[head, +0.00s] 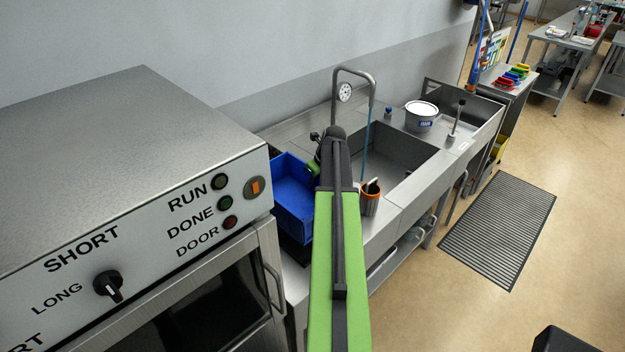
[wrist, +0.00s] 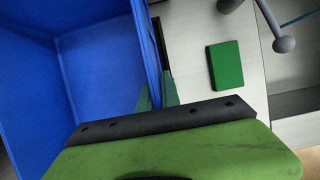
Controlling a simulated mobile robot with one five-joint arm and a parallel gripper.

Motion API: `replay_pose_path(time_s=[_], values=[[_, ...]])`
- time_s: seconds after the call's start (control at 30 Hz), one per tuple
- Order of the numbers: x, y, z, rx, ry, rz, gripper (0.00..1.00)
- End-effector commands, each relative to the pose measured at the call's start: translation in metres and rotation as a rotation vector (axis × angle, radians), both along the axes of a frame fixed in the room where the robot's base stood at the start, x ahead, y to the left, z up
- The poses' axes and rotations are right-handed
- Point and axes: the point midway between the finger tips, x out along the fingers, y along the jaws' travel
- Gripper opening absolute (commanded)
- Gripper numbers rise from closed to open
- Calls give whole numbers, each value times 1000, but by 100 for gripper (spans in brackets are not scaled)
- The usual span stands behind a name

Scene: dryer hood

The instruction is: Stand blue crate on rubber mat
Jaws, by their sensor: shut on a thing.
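The blue crate (head: 292,205) is open-topped and appears upright beside the dryer, at the near left end of the sink counter. It fills the left of the wrist view (wrist: 95,60). My gripper (wrist: 157,94) is shut on the crate's right-hand wall, with its fingers either side of it. In the head view my gripper (head: 314,168) is at the crate's right rim, mostly hidden by my arm. Whether the crate rests on something or hangs free is unclear. The dark ribbed rubber mat (head: 500,228) lies flat and bare on the floor at right.
The grey dryer hood (head: 130,170) stands close on the crate's left. A green block (wrist: 225,65) lies on the counter beside the crate.

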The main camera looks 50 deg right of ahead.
Motion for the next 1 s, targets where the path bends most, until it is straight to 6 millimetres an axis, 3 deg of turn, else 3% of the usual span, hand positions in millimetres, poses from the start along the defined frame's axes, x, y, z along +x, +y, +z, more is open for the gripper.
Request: replay_pose_path(time_s=[0.43, 1.0], values=[[-1, -1, -58, 1, -1, -2, 0], [-1, -2, -61, 1, 0, -2, 0]])
